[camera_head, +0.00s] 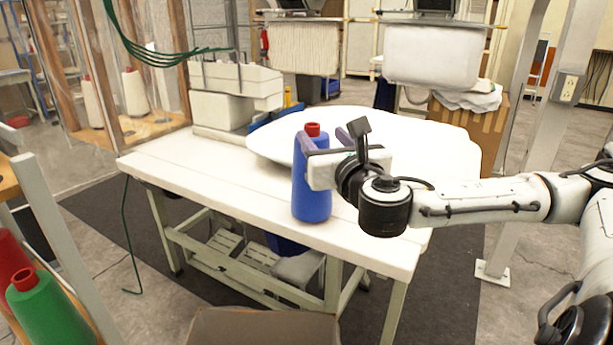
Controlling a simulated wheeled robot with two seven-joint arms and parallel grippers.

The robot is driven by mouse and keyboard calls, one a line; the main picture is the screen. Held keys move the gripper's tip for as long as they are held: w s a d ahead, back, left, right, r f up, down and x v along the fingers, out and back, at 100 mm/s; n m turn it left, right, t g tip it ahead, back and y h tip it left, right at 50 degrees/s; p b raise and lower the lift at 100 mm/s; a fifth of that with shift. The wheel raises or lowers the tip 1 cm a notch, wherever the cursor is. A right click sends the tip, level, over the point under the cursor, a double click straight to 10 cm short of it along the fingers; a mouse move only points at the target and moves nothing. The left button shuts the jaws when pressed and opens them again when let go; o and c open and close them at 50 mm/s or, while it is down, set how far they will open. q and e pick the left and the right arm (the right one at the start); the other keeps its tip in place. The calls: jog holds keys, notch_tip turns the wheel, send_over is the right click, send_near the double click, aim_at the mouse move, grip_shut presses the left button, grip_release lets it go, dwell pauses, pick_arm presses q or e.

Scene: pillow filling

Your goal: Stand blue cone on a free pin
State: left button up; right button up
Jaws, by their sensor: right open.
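The blue cone (312,190) with a red tip stands upright at the front of the white table. My right gripper (323,139) reaches in from the right, with its purple fingers at the cone's upper part, one on the left and one to the right behind it. The gripper is open; whether a finger touches the cone I cannot tell. No free pin shows clearly. My left gripper is out of view.
A large white pillow (420,135) lies on the white table (190,165) behind my right gripper. A green cone (48,305) stands at the lower left. White cones (134,92) stand in a wooden rack at the upper left. A cardboard box (262,328) is in front.

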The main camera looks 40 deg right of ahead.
aim_at(314, 130)
jog(key=shift+x, duration=1)
jog(key=shift+w+d, duration=0.2)
jog(key=shift+w, duration=0.1)
jog(key=p+x, duration=0.1)
jog(key=x, duration=0.3)
jog(key=shift+w+d+f+p, duration=0.1)
jog(key=shift+w+p, duration=0.2)
jog(key=shift+p, duration=0.1)
jog(key=shift+w+d, duration=0.15)
jog(key=shift+w, duration=0.2)
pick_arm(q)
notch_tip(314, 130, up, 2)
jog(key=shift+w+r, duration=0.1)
pick_arm(e)
jog(key=c, duration=1.1)
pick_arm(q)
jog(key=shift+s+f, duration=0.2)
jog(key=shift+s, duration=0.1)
pick_arm(e)
grip_shut()
